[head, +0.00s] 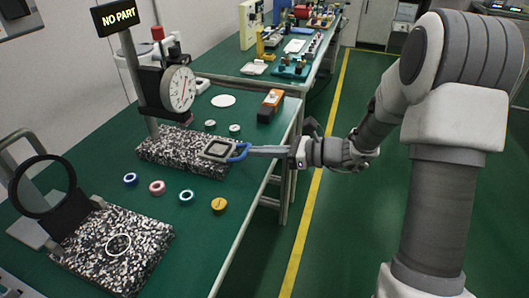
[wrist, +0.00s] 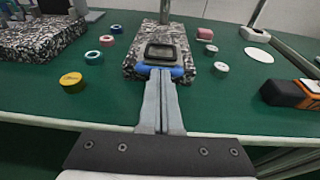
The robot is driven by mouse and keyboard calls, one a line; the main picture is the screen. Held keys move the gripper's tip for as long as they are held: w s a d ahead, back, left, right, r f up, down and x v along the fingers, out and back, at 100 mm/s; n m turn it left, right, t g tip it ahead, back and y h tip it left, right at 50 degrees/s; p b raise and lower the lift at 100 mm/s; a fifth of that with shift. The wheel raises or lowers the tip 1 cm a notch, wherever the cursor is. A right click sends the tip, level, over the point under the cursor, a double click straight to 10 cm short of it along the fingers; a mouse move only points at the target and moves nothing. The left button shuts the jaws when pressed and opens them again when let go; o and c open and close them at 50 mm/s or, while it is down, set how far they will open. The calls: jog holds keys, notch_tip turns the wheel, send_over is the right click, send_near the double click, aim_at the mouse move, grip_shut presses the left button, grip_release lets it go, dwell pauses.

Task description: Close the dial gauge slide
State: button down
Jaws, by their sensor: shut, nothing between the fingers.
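The dial gauge (head: 179,88) is mounted on a post above a speckled granite base (head: 165,148). The slide (head: 218,149), a grey plate with a dark square frame, lies at the right end of that base, with a blue handle (head: 238,152) on its outer edge. In the wrist view the slide (wrist: 161,52) is straight ahead, with the blue handle (wrist: 165,72) on its near side. My gripper (head: 250,152) is shut and empty, its fingertips at the blue handle. I cannot tell whether they touch it. The fingers also show in the wrist view (wrist: 160,75).
An orange and black block (head: 270,105) is behind. A magnifier (head: 42,187) stands over a second granite block (head: 112,250).

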aim_at(218, 148)
jog(key=x, duration=0.3)
jog(key=r+x, duration=0.1)
jog(key=x, duration=0.3)
jog(key=r+p+x, duration=0.1)
jog(key=x, duration=0.2)
jog(key=shift+w+a+r, duration=0.1)
jog(key=shift+w+a, duration=0.25)
jog(key=shift+a, duration=0.05)
jog(key=shift+w+a, duration=0.1)
jog(key=shift+a, duration=0.3)
jog(key=shift+r, duration=0.15)
jog(key=shift+a+r, duration=0.1)
